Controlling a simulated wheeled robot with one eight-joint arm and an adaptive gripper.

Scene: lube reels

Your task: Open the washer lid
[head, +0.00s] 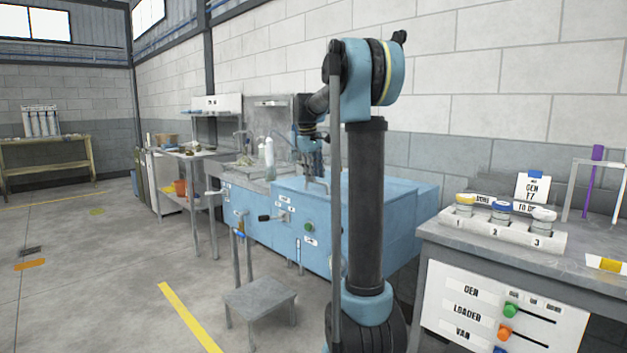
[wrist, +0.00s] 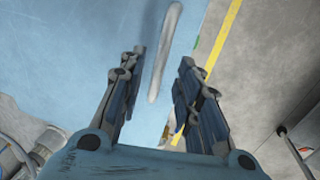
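The blue washer (head: 265,215) stands against the wall, mostly to the left of my arm in the head view. Its blue lid (wrist: 80,50) looks flat and closed, and part of it is hidden behind my arm. A long grey bar handle (wrist: 165,50) lies along the lid near its front edge in the wrist view. My gripper (wrist: 162,62) is open and empty, pointing down over the lid. The handle lies in line with the gap between its fingers. I cannot tell how high the fingertips are above it. In the head view my gripper (head: 314,170) is small and partly hidden.
A small grey step stool (head: 260,297) stands on the floor before the washer. A sink bench with bottles (head: 269,158) adjoins its left side. A grey workbench (head: 500,250) with several jars is at right.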

